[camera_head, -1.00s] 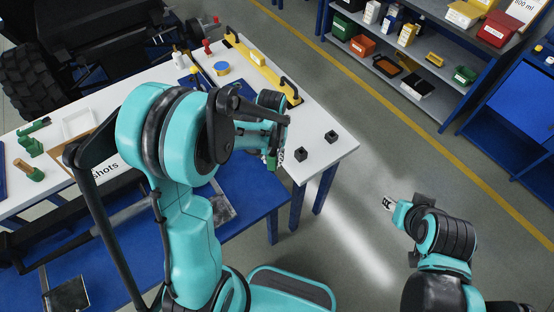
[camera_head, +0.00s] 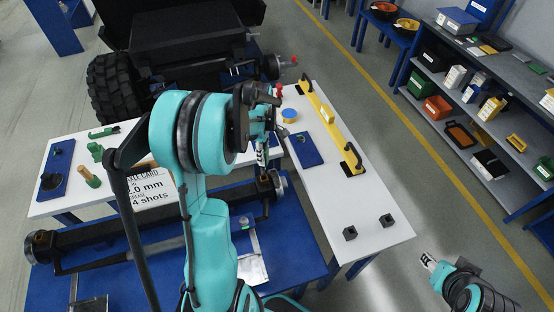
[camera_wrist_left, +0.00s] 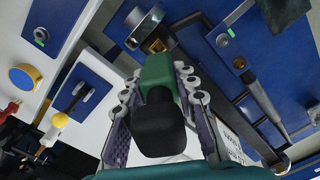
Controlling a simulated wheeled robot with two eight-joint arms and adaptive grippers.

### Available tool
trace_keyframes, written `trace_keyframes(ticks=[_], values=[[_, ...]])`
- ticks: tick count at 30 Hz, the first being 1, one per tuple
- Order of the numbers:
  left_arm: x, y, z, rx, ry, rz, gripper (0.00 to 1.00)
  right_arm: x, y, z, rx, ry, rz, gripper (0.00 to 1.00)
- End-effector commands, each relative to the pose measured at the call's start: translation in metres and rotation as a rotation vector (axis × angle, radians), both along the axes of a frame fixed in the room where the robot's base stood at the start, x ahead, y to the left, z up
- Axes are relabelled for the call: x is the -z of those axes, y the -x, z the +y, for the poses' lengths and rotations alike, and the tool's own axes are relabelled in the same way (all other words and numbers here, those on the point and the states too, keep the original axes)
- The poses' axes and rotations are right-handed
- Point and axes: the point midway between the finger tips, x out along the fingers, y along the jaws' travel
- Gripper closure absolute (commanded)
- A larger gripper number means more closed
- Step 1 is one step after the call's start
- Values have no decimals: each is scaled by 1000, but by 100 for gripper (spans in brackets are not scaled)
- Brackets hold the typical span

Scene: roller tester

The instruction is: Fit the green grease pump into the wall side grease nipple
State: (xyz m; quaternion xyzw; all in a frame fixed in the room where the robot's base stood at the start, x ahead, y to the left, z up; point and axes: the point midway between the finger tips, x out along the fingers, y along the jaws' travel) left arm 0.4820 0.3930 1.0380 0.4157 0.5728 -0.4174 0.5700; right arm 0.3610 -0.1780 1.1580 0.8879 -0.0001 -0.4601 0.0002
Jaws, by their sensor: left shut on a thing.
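My left gripper (camera_head: 262,150) is shut on the green grease pump, seen in the left wrist view between the two fingers (camera_wrist_left: 158,100). The pump has a green body (camera_wrist_left: 157,68) and a black end (camera_wrist_left: 158,125) towards the camera. In the head view the gripper is above the long dark axle (camera_head: 150,228), near its right-hand end with a silver hub (camera_head: 279,182). In the wrist view this hub (camera_wrist_left: 146,22) is beyond the pump. I cannot make out a grease nipple. My right gripper (camera_head: 428,262) is low at the right, away from the tables; its jaws are too small to read.
A white table (camera_head: 375,190) holds a yellow level (camera_head: 330,120), a blue tray (camera_head: 305,150) and two black blocks (camera_head: 387,220). A printed sign (camera_head: 150,190) stands left of my arm. A dark wheeled machine (camera_head: 185,50) is behind. Shelves stand at the right, beyond open floor.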

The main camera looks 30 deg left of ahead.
Motion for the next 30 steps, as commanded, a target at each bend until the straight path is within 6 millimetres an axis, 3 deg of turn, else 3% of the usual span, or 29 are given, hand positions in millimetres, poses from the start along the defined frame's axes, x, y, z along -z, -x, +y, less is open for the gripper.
trace_keyframes(ticks=[17, 30], values=[[-3, 2, 7, -63, 0, 1, 100, 0, 0, 0, 0, 0, 1, 60], [32, 2, 7, -62, 0, 1, 100, 30, 1, 0, 0, 0, 1, 60]])
